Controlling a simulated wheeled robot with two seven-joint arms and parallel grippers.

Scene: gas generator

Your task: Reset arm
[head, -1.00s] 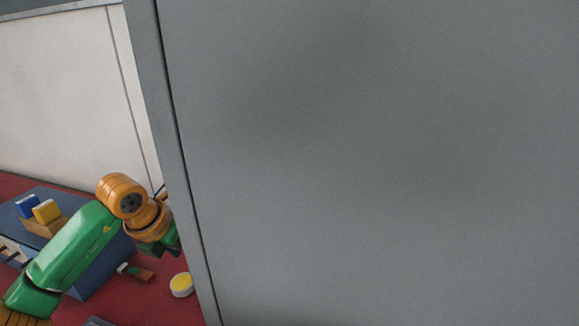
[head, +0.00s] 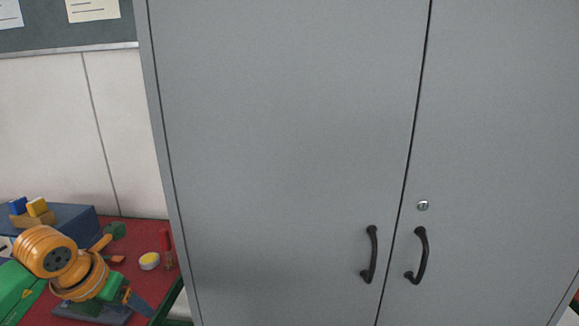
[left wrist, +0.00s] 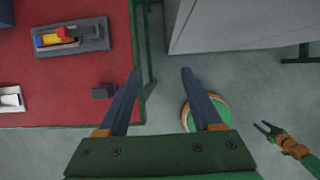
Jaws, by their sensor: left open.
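My left arm comes in at the lower left of the head view, with its orange wrist over the red table. My left gripper (head: 132,303) points down to the right there. In the left wrist view its two dark fingers (left wrist: 160,72) are spread wide with nothing between them. My right gripper (left wrist: 265,128) shows small at the right of the left wrist view, its fingers apart and empty over the grey floor. It is out of the head view.
A tall grey cabinet (head: 290,130) with two shut doors and black handles (head: 370,255) fills most of the head view. The red table (head: 145,232) stands left of it, carrying a blue box (head: 75,222), a yellow-topped round item (head: 149,261) and a grey tray (left wrist: 92,44).

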